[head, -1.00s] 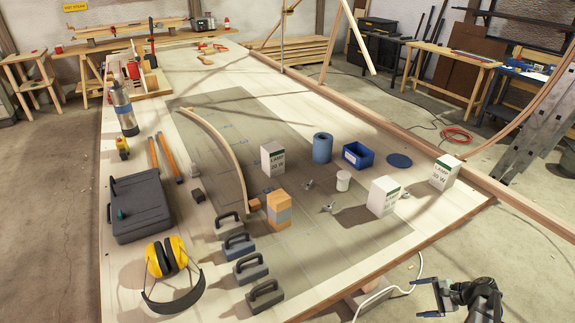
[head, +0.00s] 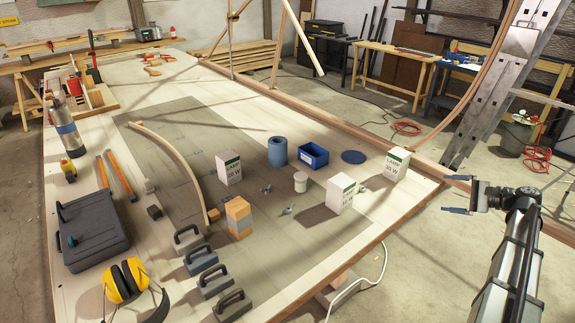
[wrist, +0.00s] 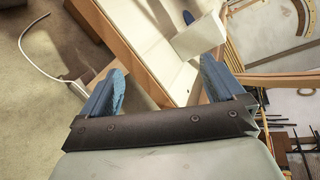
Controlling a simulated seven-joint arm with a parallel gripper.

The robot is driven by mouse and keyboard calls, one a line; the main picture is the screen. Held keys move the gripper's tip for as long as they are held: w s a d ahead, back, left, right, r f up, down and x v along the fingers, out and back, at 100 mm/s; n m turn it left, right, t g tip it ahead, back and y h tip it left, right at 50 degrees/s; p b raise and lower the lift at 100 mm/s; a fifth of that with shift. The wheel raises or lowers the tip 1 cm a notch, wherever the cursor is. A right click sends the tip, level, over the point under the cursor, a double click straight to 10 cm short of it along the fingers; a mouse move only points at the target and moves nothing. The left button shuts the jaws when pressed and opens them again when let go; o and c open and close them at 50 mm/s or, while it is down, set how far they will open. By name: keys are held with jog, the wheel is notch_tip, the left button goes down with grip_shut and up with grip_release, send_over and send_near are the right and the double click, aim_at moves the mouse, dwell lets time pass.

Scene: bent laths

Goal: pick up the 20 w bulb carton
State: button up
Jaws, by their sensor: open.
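Three white lamp cartons with green bands stand upright on the workbench (head: 310,240). One carton (head: 228,168) is near the middle, one (head: 340,194) is at the right, and one (head: 396,164) is near the right corner. Their wattage print is too small to read surely, so I cannot tell which is 20 W. My gripper (head: 455,196) is open and empty, beyond the bench's right edge, apart from the cartons. In the wrist view its blue-padded fingers (wrist: 163,88) are spread, and a white box-like shape (wrist: 200,38) shows past the right finger.
A blue tub (head: 313,155), a blue roll (head: 277,151), a white pot (head: 300,181) and a flat blue disc (head: 354,157) stand near the cartons. Clamps (head: 202,260), an orange-and-grey block (head: 239,216) and a bent lath (head: 180,165) lie leftward. A raised wooden rail (head: 330,124) borders the bench.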

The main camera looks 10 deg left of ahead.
jog(key=w+a+n+g, duration=0.1)
jog(key=w+a, duration=0.1)
jog(key=a, duration=0.3)
jog(key=w+a+r+n+g+h, duration=0.1)
jog(key=w+a+n, duration=0.1)
jog(key=a, duration=0.3)
jog(key=w+a+r+n+g, duration=0.1)
jog(key=w+a+n, duration=0.1)
jog(key=a, duration=0.3)
jog(key=shift+w+a+r+g, duration=0.2)
jog(key=shift+w+a+g, duration=0.1)
jog(key=shift+w, duration=0.35)
jog(key=w+a+r+n+g+h, duration=0.1)
jog(key=w+a+n+h, duration=0.15)
jog(key=a, duration=0.65)
jog(key=w+a+r+n+g+h, duration=0.15)
jog(key=a+n, duration=0.25)
jog(key=a, duration=0.6)
jog(key=n+t+h, duration=0.2)
jog(key=n+h, duration=0.2)
jog(key=n, duration=0.7)
send_near(227, 155)
jog(key=shift+g, duration=0.25)
jog(key=x, duration=1)
jog(key=shift+w+f, duration=0.2)
jog(key=shift+f, duration=0.1)
jog(key=c, duration=1.1)
